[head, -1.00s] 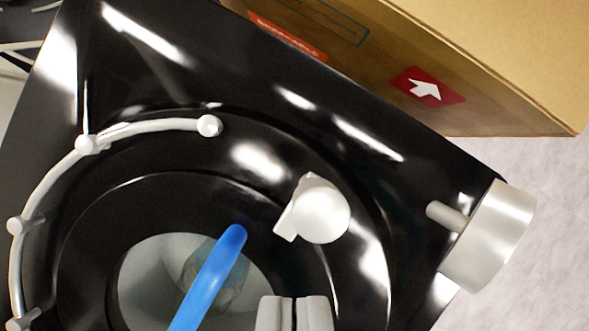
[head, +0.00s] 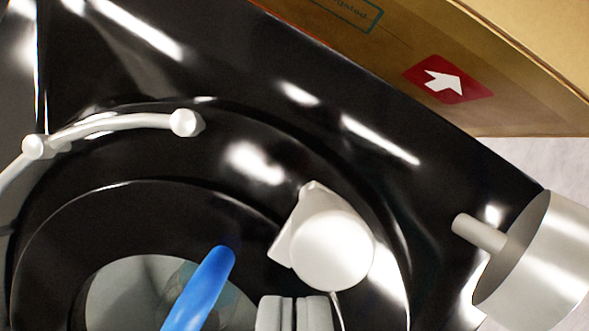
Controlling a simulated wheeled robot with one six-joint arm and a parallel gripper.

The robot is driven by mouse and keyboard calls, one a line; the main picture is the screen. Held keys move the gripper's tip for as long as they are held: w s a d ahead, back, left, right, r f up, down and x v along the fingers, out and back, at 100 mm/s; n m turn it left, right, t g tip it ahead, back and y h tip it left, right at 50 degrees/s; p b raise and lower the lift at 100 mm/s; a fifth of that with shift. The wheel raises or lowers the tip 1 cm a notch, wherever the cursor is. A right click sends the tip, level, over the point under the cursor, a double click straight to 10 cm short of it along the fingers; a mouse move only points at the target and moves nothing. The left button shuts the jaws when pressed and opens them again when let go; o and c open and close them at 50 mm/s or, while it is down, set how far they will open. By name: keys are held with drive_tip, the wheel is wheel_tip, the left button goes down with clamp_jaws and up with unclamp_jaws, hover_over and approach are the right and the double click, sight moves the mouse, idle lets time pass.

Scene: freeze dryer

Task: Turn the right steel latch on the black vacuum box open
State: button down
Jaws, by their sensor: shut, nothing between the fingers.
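The black vacuum box (head: 270,60) fills most of the view, with a round black lid and a grey window (head: 125,285) in it. A steel latch with a round white-grey knob (head: 331,250) sits on the right part of the lid's rim. My gripper (head: 294,312) is at the bottom edge, its two grey fingers shut together and empty. It is just below and left of the knob in the picture. I cannot tell whether it touches the latch. A blue handle (head: 200,290) stands over the window, left of my gripper.
A curved white metal rail (head: 115,122) runs along the lid's upper left. A large steel cylinder on a stem (head: 540,265) sticks out at the right. A cardboard box (head: 520,50) with a red arrow label is behind. Pale floor shows at right.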

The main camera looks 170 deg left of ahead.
drive_tip(key=shift+w+d, duration=0.1)
drive_tip(key=shift+w, duration=0.05)
drive_tip(key=shift+d, duration=0.45)
idle(0.5)
drive_tip(key=shift+d, duration=0.55)
drive_tip(key=shift+s, duration=0.25)
drive_tip(key=w+v, duration=0.1)
drive_tip(key=v, duration=0.4)
drive_tip(key=shift+r, duration=0.55)
drive_tip(key=shift+s+d, duration=0.1)
drive_tip(key=shift+s, duration=0.05)
idle(0.3)
